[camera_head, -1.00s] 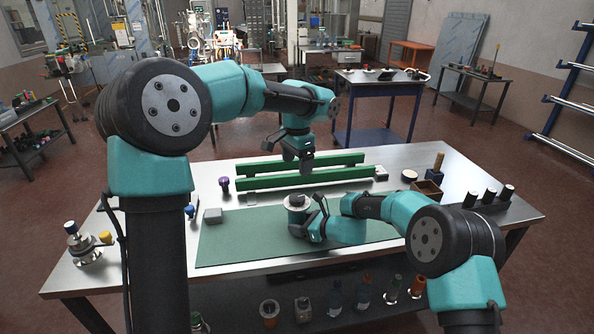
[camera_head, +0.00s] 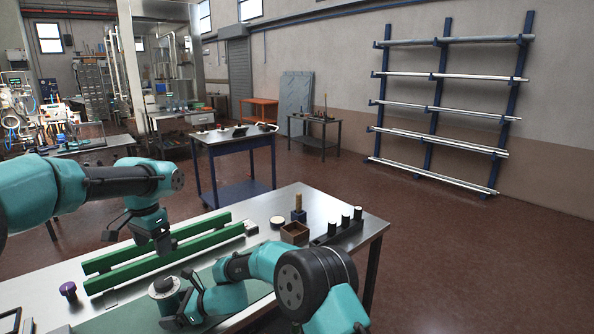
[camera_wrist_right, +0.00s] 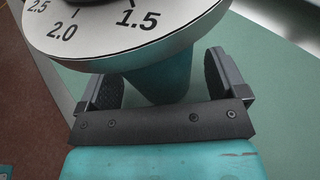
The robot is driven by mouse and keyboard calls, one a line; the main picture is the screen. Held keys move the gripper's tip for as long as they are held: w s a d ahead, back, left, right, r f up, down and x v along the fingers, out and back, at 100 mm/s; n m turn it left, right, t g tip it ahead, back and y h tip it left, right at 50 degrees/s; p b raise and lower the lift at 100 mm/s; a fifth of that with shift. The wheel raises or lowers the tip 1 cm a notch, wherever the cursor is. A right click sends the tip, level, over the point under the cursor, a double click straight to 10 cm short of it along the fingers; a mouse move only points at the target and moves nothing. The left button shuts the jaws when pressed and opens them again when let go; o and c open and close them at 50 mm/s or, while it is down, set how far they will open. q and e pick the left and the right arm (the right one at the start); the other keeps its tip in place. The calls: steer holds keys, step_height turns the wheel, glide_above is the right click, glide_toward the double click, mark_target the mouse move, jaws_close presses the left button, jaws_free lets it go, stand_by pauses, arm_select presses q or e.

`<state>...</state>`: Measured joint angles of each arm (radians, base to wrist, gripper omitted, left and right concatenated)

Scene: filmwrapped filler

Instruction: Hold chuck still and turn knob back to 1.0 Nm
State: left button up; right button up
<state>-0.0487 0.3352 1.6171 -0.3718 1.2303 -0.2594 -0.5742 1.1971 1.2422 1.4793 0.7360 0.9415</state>
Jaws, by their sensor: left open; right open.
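A round device with a pale dial plate and a dark knob (camera_head: 163,284) stands on the green mat (camera_head: 115,322) in the head view. In the right wrist view its dial (camera_wrist_right: 135,40) shows the marks 2.5, 2.0 and 1.5. A teal body shows below the dial. My right gripper (camera_wrist_right: 163,78) is open, with one finger on each side of that teal body; contact cannot be told. In the head view my right gripper (camera_head: 181,299) is beside the device. My left gripper (camera_head: 138,239) is open and empty, pointing down near the green rails.
Two green rails (camera_head: 160,258) lie behind the device. A purple-topped knob (camera_head: 68,290) stands at left. A brown box (camera_head: 295,233), a round pale disc (camera_head: 277,222) and a rack of black cylinders (camera_head: 334,232) stand at the table's right end.

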steer(key=v, duration=1.1)
steer(key=shift+d+r, duration=0.15)
steer(key=shift+d, duration=0.25)
